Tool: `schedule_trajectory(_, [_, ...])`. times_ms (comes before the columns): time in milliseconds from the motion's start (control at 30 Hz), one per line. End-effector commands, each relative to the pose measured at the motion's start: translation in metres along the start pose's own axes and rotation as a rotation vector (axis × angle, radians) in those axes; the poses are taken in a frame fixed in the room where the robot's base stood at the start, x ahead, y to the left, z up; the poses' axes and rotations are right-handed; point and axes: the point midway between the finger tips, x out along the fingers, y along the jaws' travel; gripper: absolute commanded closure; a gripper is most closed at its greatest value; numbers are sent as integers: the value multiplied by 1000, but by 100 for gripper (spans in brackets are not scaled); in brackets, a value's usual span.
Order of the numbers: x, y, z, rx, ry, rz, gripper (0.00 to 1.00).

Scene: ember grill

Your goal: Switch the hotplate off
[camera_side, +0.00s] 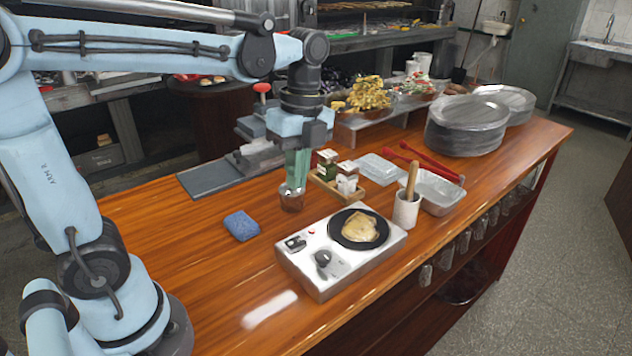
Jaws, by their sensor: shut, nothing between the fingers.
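The hotplate (317,273) is a silver box on the wooden counter. Its round black plate (340,239) carries a pale flat piece of food (360,227). A dark round knob (323,259) sits on its front left panel, with a small black switch (295,243) and a small red light (311,231) behind it. My gripper (291,205) points down, shut and empty, behind and left of the hotplate, apart from the knob. The fingertips overlap a small glass-like cup in the picture; I cannot tell whether they touch it. The knob's setting is too small to read.
A blue sponge (241,225) lies left of the hotplate. A white mortar with a pestle (407,208) stands close to its right. A wooden caddy (336,187) with shakers, clear trays and red tongs (431,160) are behind. The counter's front left is clear.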

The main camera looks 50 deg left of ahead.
Motion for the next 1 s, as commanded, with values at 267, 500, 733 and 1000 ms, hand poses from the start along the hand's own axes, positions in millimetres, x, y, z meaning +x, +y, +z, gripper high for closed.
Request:
schedule_trajectory(267, [42,0,0,0,0,0,100])
schedule_trajectory(500, [76,0,0,0,0,0,100])
schedule_trajectory(733, [104,0,0,0,0,-2,100])
schedule_trajectory(1000, [120,0,0,0,0,-3,100])
